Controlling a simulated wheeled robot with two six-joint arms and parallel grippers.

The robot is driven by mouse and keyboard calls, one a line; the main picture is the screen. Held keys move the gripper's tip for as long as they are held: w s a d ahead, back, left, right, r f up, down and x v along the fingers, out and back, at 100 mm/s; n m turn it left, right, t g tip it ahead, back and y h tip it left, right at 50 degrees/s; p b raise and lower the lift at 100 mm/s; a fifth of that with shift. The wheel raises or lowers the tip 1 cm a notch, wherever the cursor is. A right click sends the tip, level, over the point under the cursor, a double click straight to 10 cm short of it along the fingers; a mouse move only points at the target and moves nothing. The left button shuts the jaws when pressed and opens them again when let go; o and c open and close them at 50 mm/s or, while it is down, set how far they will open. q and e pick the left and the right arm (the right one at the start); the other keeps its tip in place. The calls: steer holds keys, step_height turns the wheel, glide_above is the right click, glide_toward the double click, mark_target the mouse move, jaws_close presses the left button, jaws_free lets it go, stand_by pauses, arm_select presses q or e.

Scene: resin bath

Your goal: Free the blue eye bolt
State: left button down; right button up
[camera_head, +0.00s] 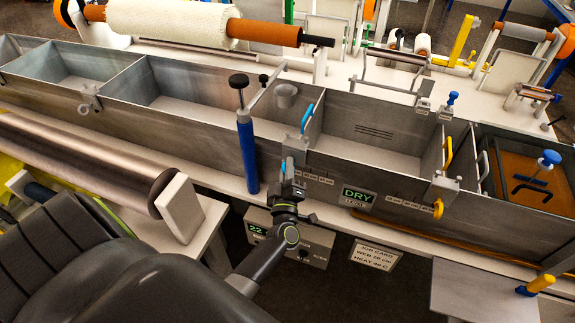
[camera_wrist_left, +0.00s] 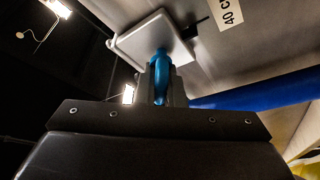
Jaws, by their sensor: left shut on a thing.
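The blue eye bolt (camera_wrist_left: 161,66) shows in the left wrist view, standing out from a pale square block (camera_wrist_left: 153,40). My left gripper (camera_wrist_left: 161,88) is shut on its ring, with a finger on either side. In the head view my left gripper (camera_head: 290,178) is at the front wall of the long metal tank, below a clamp bracket. Only a small bit of blue (camera_head: 283,168) shows there beside the fingers, so most of the bolt is hidden. My right gripper is in neither view.
A blue post with a black knob (camera_head: 247,155) stands just left of my gripper. The tank (camera_head: 215,130) has several compartments. A divider with a blue handle (camera_head: 306,118) is above my gripper. A metal roller (camera_head: 90,160) lies left. A DRY display (camera_head: 358,196) is to the right.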

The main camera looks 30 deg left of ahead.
arm_select(q)
steer(key=shift+n, duration=0.5)
steer(key=c, duration=1.5)
jaws_free()
steer(key=shift+c, duration=0.2)
steer(key=shift+f, duration=0.1)
